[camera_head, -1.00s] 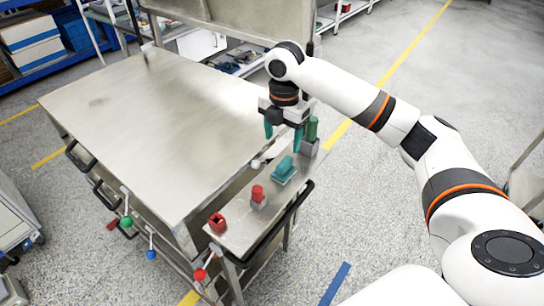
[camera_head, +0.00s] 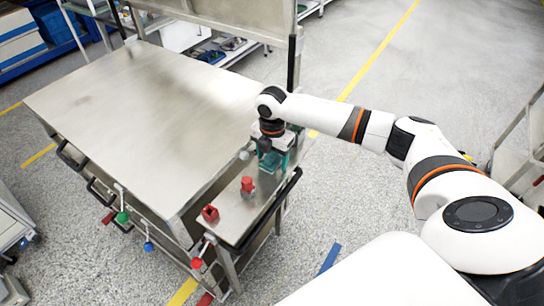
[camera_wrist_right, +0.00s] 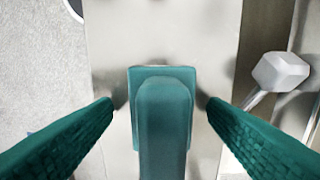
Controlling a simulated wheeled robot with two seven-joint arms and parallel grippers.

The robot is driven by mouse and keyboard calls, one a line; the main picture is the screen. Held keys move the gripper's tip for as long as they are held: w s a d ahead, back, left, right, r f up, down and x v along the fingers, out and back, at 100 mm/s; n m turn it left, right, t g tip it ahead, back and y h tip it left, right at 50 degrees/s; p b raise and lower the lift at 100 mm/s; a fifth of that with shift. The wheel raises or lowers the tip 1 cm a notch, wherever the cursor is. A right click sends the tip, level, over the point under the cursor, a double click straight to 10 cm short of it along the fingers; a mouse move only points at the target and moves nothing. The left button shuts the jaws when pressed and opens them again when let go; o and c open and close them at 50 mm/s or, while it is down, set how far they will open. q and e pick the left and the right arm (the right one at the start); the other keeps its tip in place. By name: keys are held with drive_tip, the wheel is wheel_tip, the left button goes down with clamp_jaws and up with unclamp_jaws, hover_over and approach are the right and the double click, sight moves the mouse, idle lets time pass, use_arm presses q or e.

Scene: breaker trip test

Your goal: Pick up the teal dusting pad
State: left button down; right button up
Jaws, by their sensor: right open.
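The teal dusting pad (camera_wrist_right: 163,120) lies on the narrow metal side shelf (camera_head: 228,222), its raised grip bar pointing towards the bottom of the right wrist view. My right gripper (camera_head: 272,160) is down over the pad and mostly hides it in the head view. In the right wrist view its teal fingers (camera_wrist_right: 160,104) are open, one on each side of the pad, with a gap at both tips. My left gripper is not in view.
A red hollow block (camera_head: 210,213) and a red knob (camera_head: 247,184) stand on the same shelf. A grey-headed lever (camera_wrist_right: 281,72) is close to the right finger. The large metal tabletop (camera_head: 150,110) is bare. Levers with coloured knobs hang at the front.

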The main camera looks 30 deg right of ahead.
sight(272, 152)
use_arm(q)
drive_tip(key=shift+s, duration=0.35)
use_arm(e)
drive_tip(key=shift+f, duration=0.1)
drive_tip(key=shift+c, duration=0.6)
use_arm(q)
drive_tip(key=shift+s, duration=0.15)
use_arm(e)
drive_tip(key=c, duration=1)
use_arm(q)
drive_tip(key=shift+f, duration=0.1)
use_arm(e)
drive_tip(key=shift+o, duration=0.2)
drive_tip(key=shift+w, duration=0.1)
